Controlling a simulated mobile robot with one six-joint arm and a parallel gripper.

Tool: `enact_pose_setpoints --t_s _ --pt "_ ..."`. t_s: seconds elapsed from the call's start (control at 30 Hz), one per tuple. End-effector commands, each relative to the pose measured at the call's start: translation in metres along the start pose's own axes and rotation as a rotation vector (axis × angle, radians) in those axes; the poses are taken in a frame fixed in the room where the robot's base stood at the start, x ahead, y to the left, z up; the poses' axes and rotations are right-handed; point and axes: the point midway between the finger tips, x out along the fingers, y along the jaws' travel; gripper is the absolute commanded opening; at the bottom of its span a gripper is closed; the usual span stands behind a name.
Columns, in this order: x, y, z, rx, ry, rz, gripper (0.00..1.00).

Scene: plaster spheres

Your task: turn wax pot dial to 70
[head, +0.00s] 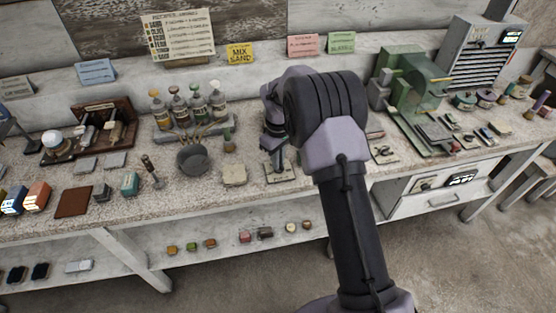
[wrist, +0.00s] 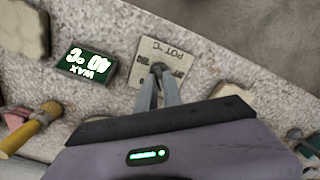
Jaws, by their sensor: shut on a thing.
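The wax pot dial (wrist: 158,68) sits on a pale square plate (wrist: 150,48) marked "POT °C", seen upside down in the wrist view. My gripper (wrist: 159,78) is shut on the dial, its two narrow fingers closing on it from below in that view. The fingers cover much of the dial, so its pointer setting cannot be read. A dark green display (wrist: 87,68) to the left of the plate shows upside down and appears to read "WAX 40 °C". In the head view, my gripper (head: 278,160) reaches down to the plate (head: 280,176) near the bench's front edge.
A green machine (head: 408,85) stands to the right. In the wrist view, a yellow-handled tool (wrist: 28,130) lies at left. The floor in front is clear.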

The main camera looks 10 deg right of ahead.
Motion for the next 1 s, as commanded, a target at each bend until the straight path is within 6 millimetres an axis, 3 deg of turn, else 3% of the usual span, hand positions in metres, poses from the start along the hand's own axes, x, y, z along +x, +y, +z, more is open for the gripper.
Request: enact_pose_setpoints --t_s 0.37,1.0 --pt "-0.0009 0.0009 0.0 0.151 0.0 0.0 0.0" --pt "-0.0002 0.0031 0.0012 0.748 0.0 0.0 0.0"
